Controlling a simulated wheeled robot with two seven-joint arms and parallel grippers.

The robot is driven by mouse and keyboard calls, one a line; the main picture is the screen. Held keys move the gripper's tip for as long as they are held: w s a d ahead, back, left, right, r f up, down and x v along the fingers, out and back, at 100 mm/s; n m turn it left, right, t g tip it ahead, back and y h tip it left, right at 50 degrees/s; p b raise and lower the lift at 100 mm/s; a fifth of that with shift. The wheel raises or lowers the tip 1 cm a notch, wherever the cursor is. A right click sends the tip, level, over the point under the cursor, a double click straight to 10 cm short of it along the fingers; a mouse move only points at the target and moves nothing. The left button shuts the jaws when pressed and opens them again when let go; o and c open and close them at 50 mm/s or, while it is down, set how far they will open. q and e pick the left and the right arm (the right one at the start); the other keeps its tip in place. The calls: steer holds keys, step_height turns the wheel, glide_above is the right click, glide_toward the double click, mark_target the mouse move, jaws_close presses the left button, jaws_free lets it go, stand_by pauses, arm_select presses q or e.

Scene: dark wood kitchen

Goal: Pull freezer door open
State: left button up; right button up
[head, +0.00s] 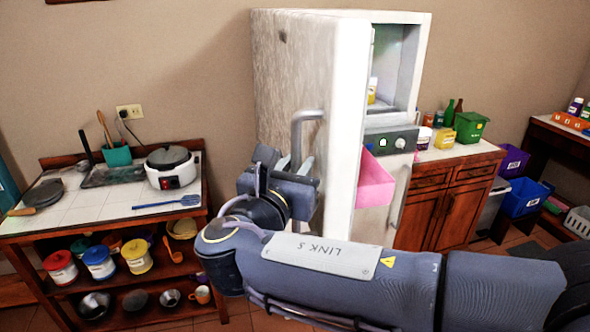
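My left gripper is not in view.
A counter with a rice cooker (171,167) stands left. A wooden cabinet (446,205) with bottles and a green bin (470,127) stands right of the fridge. My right arm crosses the foreground.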

steer(key=shift+o, duration=0.9)
steer(key=shift+w+f, duration=0.15)
steer(key=shift+w, duration=0.05)
steer(key=shift+s, duration=0.1)
steer(key=shift+s, duration=0.1)
steer(key=b+v, duration=0.2)
steer(key=v, duration=0.5)
steer(key=shift+s, duration=0.3)
steer(key=shift+a, duration=0.1)
